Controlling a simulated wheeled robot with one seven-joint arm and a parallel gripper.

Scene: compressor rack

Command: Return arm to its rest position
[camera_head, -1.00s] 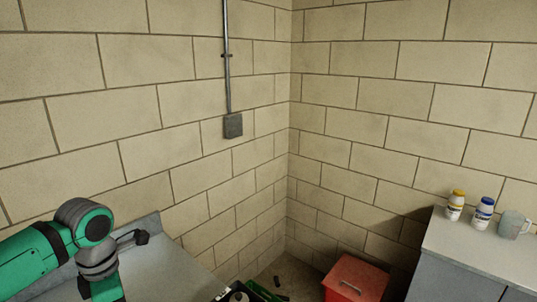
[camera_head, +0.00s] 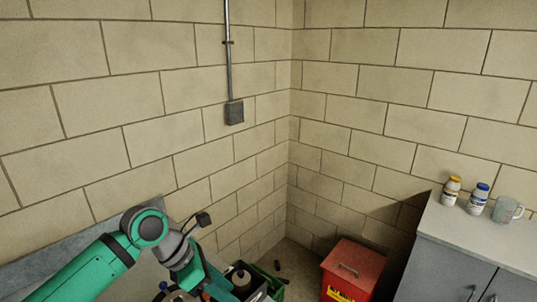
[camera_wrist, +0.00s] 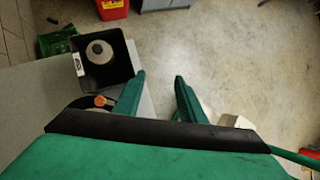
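My gripper (camera_wrist: 160,78) shows in the wrist view with its two green fingers apart and nothing between them. It is over the edge of a grey bench, with the floor beyond. A black open bin (camera_wrist: 125,70) with a pale round-topped container (camera_wrist: 99,51) in it stands to the left of the fingers. In the head view my green arm is bent at the lower left over the grey bench (camera_head: 50,262). The gripper's fingers cannot be made out there.
A red lidded box (camera_head: 352,268) stands on the floor near the corner. A grey cabinet (camera_head: 450,272) at right carries a yellow-capped bottle (camera_head: 451,192), a blue-capped bottle (camera_head: 478,200) and a clear jug (camera_head: 507,209). A green crate (camera_wrist: 56,42) lies beyond the black bin. Floor at right is largely clear.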

